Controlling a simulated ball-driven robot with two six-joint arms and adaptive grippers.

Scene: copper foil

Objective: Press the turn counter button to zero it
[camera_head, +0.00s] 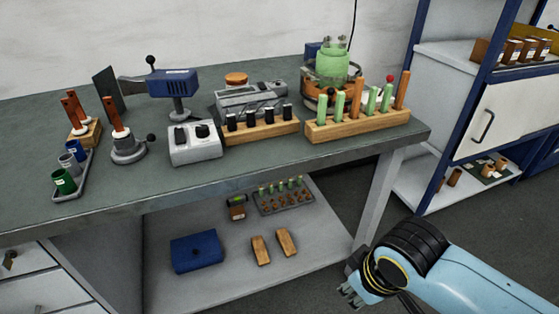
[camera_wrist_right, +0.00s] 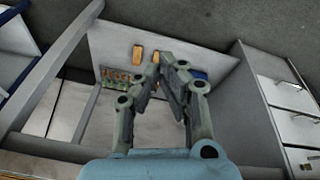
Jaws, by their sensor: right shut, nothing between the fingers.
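I cannot tell for certain which device is the turn counter. A grey box (camera_head: 195,144) with dark knobs on top stands near the front edge of the workbench. A small brown device with a greenish face (camera_head: 237,207) lies on the shelf below; its details are too small to read. My right gripper (camera_head: 350,293) is at the lower right, in front of the bench and below its top, apart from both devices. It is shut and empty; its fingers also show in the right wrist view (camera_wrist_right: 168,66), pointing toward the lower shelf. My left gripper is out of view.
The bench top (camera_head: 330,160) has a clear front strip. A blue case (camera_head: 196,251) lies below. A shelving unit (camera_head: 440,85) stands right.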

